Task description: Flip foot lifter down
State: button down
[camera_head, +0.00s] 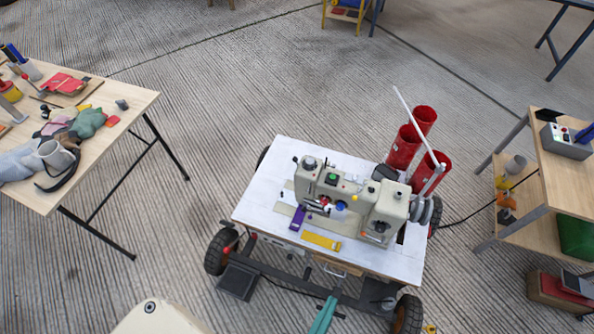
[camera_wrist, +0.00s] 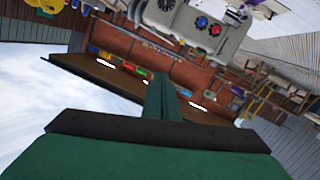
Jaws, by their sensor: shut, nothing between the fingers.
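A cream sewing machine (camera_head: 347,200) stands on a white-topped wheeled table (camera_head: 262,197) in the head view. Its body also shows at the top of the wrist view (camera_wrist: 176,20), tilted, with a red and a blue knob. I cannot make out the foot lifter clearly in either view; it is too small or hidden. My gripper (camera_head: 323,316) is at the bottom of the head view, in front of the table's near edge and apart from the machine. Its green fingers are shut and empty, also seen in the wrist view (camera_wrist: 161,98).
A purple piece (camera_head: 297,217) and a yellow piece (camera_head: 320,241) lie before the machine. A cluttered wooden table (camera_head: 125,93) is at left and a wooden shelf unit (camera_head: 565,178) at right. Ribbed floor lies open between.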

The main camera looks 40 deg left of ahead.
jog(key=w+a+f+n+t+y, duration=0.1)
jog(key=w+a+f+n+y, duration=0.5)
jog(key=w+a+n, duration=0.5)
jog(key=n+g+y, duration=0.3)
jog(key=n+y, duration=0.3)
jog(key=n, duration=0.6)
send_near(297, 174)
jog(key=s+d+r, duration=0.2)
jog(key=s, duration=0.1)
jog(key=shift+s+d+f, duration=0.15)
jog(key=shift+s+d, duration=0.05)
jog(key=shift+d, duration=0.05)
jog(key=x, duration=1.4)
jog(key=shift+w+d, duration=0.1)
jog(key=shift+r, duration=0.2)
jog(key=shift+w+a+r, duration=0.15)
jog(key=shift+w+r, duration=0.3)
jog(key=shift+w, duration=0.2)
jog(key=shift+w+a+r, duration=0.1)
jog(key=shift+w+r, duration=0.3)
jog(key=shift+w, duration=0.2)
jog(key=shift+w+a+r, duration=0.2)
jog(key=shift+w, duration=0.5)
jog(key=shift+w+a+r, duration=0.15)
jog(key=shift+w+r, duration=0.05)
jog(key=shift+w, duration=0.45)
